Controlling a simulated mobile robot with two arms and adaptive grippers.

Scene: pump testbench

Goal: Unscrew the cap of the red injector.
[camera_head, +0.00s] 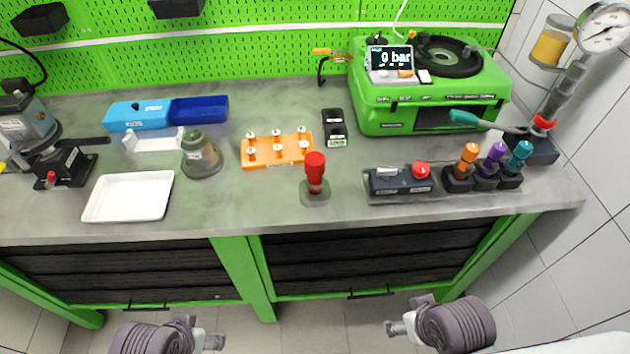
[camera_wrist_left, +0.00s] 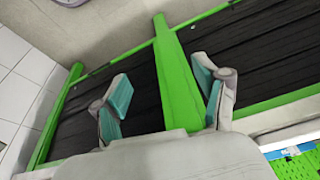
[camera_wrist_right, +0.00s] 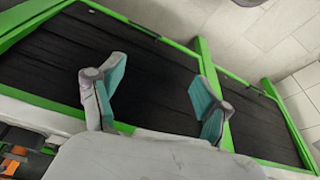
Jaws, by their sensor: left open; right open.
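The red injector (camera_head: 315,172) stands upright near the front middle of the bench, on a small grey base (camera_head: 316,198). Its red top is the cap; the seam between cap and body is too small to make out. My left gripper (camera_head: 213,342) is open and empty in front of the bench, low at the bottom of the head view. It also shows in the left wrist view (camera_wrist_left: 165,97) with its fingers apart. My right gripper (camera_head: 392,328) is open and empty in front of the bench. It also shows in the right wrist view (camera_wrist_right: 158,95). Neither gripper touches the injector.
An orange rack (camera_head: 262,157) with several pegs stands behind left of the injector. A dark control box (camera_head: 400,180) and orange, purple and teal injectors (camera_head: 470,155) stand to the right. A white tray (camera_head: 130,196) lies at left. The green tester (camera_head: 430,95) stands behind.

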